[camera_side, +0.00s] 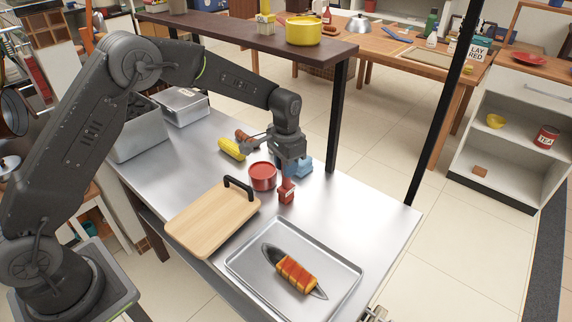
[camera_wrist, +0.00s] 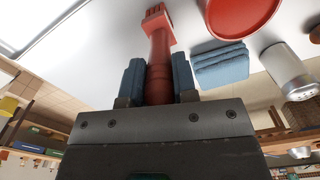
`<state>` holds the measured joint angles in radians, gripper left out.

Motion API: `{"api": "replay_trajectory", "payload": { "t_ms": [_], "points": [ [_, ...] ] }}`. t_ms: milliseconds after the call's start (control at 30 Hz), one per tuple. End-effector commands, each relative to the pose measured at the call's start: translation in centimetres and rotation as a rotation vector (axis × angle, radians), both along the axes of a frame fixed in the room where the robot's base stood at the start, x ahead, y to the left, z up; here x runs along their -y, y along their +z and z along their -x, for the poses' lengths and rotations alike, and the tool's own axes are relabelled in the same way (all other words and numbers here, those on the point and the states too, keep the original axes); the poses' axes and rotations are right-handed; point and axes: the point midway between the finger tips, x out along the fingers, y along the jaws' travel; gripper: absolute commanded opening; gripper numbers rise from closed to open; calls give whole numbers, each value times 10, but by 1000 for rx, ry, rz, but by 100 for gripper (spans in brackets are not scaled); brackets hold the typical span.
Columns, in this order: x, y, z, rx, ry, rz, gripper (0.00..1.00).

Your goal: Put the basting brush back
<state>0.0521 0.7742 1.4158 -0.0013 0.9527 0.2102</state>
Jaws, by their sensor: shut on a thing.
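The basting brush (camera_wrist: 159,60) is red, with a round handle and a blocky head at the top of the wrist view. My gripper (camera_wrist: 158,83) is shut on its handle, with a blue fingertip on each side. The pot's red rim (camera_wrist: 238,14) shows in the wrist view, right of the brush head. A holder for the brush cannot be identified.
Corn (camera_side: 231,149) lies behind the pot. A cutting board (camera_side: 205,220) and a metal tray (camera_side: 345,252) with food are nearer. A dark shelf (camera_side: 230,36) runs above the back edge.

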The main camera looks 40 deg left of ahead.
Motion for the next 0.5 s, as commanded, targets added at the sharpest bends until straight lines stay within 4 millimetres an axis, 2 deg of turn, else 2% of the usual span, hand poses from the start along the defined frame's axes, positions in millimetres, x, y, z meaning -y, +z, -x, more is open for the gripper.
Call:
{"api": "replay_trajectory", "payload": {
  "t_ms": [300, 333, 500],
  "points": [
    [0, -3, 0, 1, 0, 0, 3],
    [0, -3, 0, 1, 0, 0, 28],
    [0, -3, 0, 1, 0, 0, 45]
  ]
}}
